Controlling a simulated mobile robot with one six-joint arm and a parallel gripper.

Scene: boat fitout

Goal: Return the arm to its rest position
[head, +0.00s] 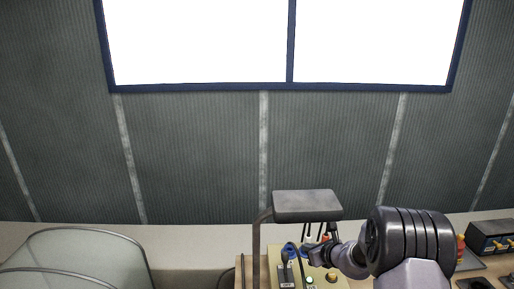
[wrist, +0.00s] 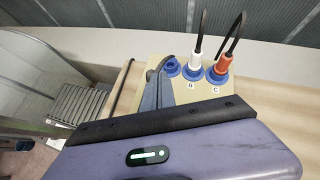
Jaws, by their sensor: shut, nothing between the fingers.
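My gripper (wrist: 167,64) shows in the wrist view as a narrow dark finger shape beyond its purple-grey body, shut and empty. Its tips overlap the leftmost blue socket (wrist: 173,68) of a cream panel (wrist: 212,96); I cannot tell whether they touch it. In the head view my arm comes in from the lower right and bends left over the panel (head: 327,283). The gripper end (head: 319,256) is small there and its fingers are hard to make out.
A white plug (wrist: 195,60) and a red plug (wrist: 220,68), both with black cables, stand in sockets B and C. A grey lamp head (head: 307,205) overhangs the panel closely. A dark device (head: 490,237) is at right, a pale seat (head: 75,262) at left.

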